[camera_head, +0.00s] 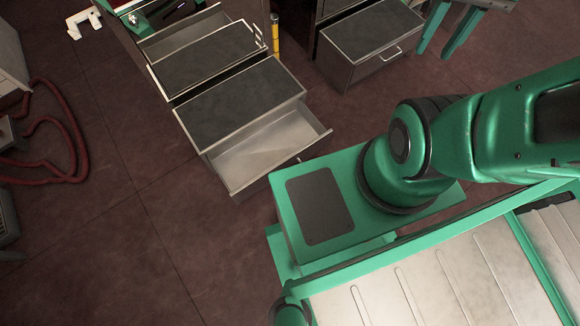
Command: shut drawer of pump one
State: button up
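No pump is marked, so I cannot tell which unit is pump one. A metal unit at upper left has pulled-out drawers with dark panels. Its nearest drawer (268,150) stands open towards me, showing a bare pale interior beside a dark panel (240,103). Farther back, another dark-topped drawer (208,58) sticks out, with a bar handle at its right end. A second unit at top centre has a dark-topped drawer (370,40) sticking out, with a handle on its front. My gripper is outside the view; only green arm links show at right.
A yellow and black post (275,35) stands between the units. Green legs (450,30) stand at top right. A dark red hose (72,140) lies at left, and a white bracket (84,22) at top left. The brown tiled floor (150,240) is clear at lower left.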

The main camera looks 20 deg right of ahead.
aim_at(292, 135)
jog(key=z, duration=0.45)
jog(key=k, duration=1.2)
jog(key=u, duration=0.55)
jog(key=i, duration=1)
jog(key=z, duration=0.1)
